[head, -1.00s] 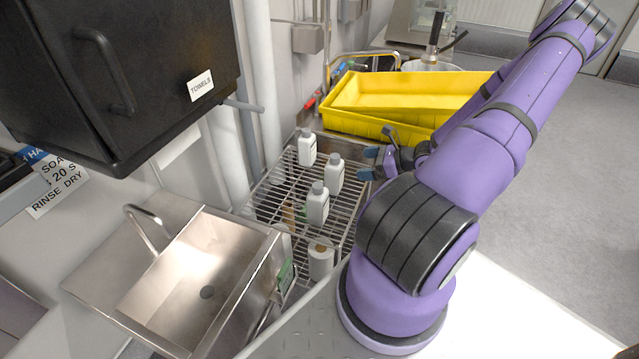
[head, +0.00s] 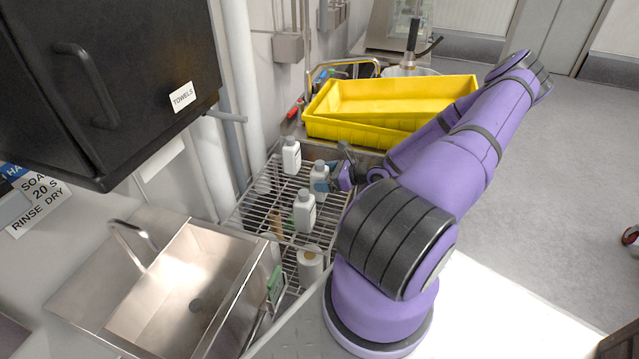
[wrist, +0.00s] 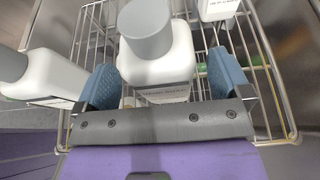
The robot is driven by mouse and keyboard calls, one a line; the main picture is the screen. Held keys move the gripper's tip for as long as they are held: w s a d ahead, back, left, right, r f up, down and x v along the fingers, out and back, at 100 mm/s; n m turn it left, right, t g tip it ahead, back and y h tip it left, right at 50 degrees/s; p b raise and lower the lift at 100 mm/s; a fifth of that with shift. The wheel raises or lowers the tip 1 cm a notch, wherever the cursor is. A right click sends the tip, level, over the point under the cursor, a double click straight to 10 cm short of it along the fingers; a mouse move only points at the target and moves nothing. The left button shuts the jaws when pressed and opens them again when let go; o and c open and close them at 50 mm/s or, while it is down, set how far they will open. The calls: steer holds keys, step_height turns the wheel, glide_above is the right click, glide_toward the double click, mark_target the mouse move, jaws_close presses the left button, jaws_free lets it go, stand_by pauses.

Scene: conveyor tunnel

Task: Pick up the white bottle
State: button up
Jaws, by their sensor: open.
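Three white bottles with grey caps stand on a wire rack. The middle bottle (head: 318,181) is right at my gripper (head: 331,179). In the wrist view this white bottle (wrist: 158,62) stands between the two blue fingers of my gripper (wrist: 164,76), which is open. Gaps show between the bottle and both fingers, and its lower part is hidden by the gripper's body. A second bottle (head: 305,213) stands nearer; a bottle also shows left of the fingers in the wrist view (wrist: 48,76). The third bottle (head: 291,157) stands farther back by the wall.
The wire rack (head: 257,215) has a lower shelf with a white roll-like item (head: 310,266). Yellow trays (head: 345,131) stand behind the rack. A steel sink (head: 190,270) is at the left, below a black towel cabinet (head: 150,60). Open floor lies right.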

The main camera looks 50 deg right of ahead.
mark_target(324, 168)
steer(key=shift+x, duration=1.2)
steer(key=c, duration=1.3)
steer(key=shift+r, duration=0.45)
step_height(324, 168, up, 3)
steer(key=shift+f, duration=0.1)
steer(key=s+a, duration=0.1)
steer(key=s, duration=0.4)
steer(key=s+a+r, duration=0.1)
steer(key=s, duration=0.4)
steer(key=s+a, duration=0.1)
steer(key=s, duration=0.4)
steer(key=shift+s+r, duration=0.15)
steer(key=shift+s, duration=0.25)
